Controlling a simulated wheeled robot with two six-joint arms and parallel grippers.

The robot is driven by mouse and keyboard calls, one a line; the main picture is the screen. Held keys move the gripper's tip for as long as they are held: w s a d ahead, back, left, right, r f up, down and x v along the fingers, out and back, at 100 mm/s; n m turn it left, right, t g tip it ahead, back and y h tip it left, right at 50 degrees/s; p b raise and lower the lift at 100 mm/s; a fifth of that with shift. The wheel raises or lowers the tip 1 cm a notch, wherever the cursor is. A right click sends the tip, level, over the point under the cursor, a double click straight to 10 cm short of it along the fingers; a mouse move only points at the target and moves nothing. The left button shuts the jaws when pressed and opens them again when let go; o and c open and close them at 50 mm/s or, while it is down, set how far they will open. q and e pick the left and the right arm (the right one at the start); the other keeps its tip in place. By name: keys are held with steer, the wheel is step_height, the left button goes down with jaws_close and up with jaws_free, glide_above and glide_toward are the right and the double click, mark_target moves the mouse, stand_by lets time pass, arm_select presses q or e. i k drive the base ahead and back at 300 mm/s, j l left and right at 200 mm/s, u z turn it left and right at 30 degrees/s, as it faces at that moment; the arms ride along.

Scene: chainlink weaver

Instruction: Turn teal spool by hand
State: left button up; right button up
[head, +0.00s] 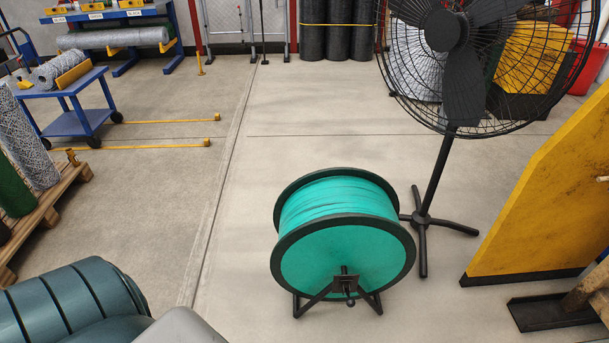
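The teal spool (340,256) stands on the concrete floor in the head view, right of the middle and near the front. It has dark rims, and teal material is wound around it. Neither of my grippers shows in the head view, and nothing is touching the spool.
A black pedestal fan (432,170) stands close behind the spool to the right. A yellow panel (545,200) is at the right. A blue cart (75,110) and a wooden pallet (48,208) with rolls are at the left. The floor left of the spool is clear.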

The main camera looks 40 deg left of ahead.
mark_target(326, 219)
steer(key=u, duration=1.05)
